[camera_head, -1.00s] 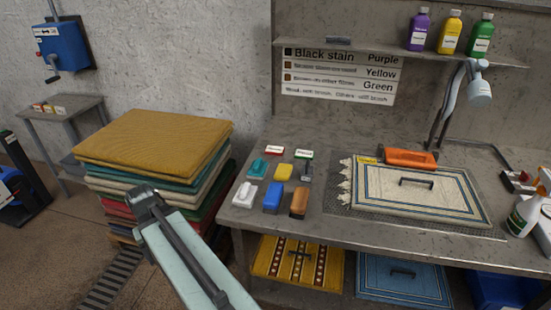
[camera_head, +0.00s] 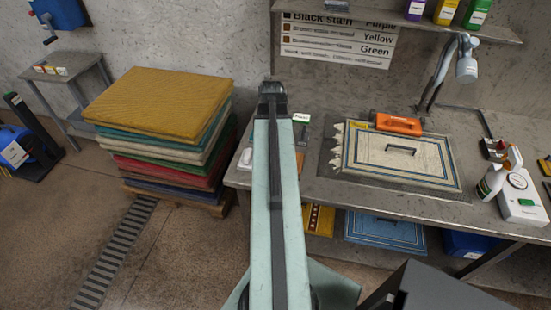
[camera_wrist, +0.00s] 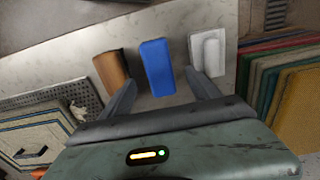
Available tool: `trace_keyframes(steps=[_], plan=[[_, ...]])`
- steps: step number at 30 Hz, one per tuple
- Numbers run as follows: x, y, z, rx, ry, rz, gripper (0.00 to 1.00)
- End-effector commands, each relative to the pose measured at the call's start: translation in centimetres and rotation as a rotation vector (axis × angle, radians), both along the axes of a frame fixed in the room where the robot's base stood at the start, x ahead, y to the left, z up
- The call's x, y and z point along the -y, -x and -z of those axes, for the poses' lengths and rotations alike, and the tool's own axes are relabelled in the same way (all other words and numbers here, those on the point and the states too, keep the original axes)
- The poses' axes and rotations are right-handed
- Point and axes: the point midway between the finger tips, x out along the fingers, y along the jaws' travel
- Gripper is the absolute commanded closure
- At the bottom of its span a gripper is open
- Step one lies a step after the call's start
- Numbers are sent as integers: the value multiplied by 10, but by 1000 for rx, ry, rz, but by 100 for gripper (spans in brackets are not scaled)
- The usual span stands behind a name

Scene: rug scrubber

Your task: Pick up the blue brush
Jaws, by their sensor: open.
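The blue brush (camera_wrist: 157,67) lies on the grey bench in the wrist view, between a brown-orange brush (camera_wrist: 112,70) on the left and a white brush (camera_wrist: 207,52) on the right. My gripper (camera_wrist: 160,80) is open and empty. Its two fingers point toward the blue brush, one on each side in the picture; I cannot tell the height gap between them. In the head view my gripper (camera_head: 272,88) and arm reach over the bench's left end and hide the blue brush. The white brush (camera_head: 245,159) shows just left of my arm.
A stack of folded rugs (camera_head: 160,110) stands left of the bench. A cream rug (camera_head: 400,160) and an orange tool (camera_head: 398,124) lie on the bench (camera_head: 320,190). A shelf (camera_head: 400,22) with bottles hangs above. A spray bottle (camera_head: 490,182) stands at the right.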

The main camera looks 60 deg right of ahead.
Motion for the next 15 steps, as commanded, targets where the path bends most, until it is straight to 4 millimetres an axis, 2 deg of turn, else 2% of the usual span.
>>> trace_keyframes(steps=[1, 8, 15], plan=[[0, 0, 14, 0, 0, -1, 29], [1, -1, 20, 0, 0, -2, 29], [3, -4, 61, 0, 0, -3, 29]])
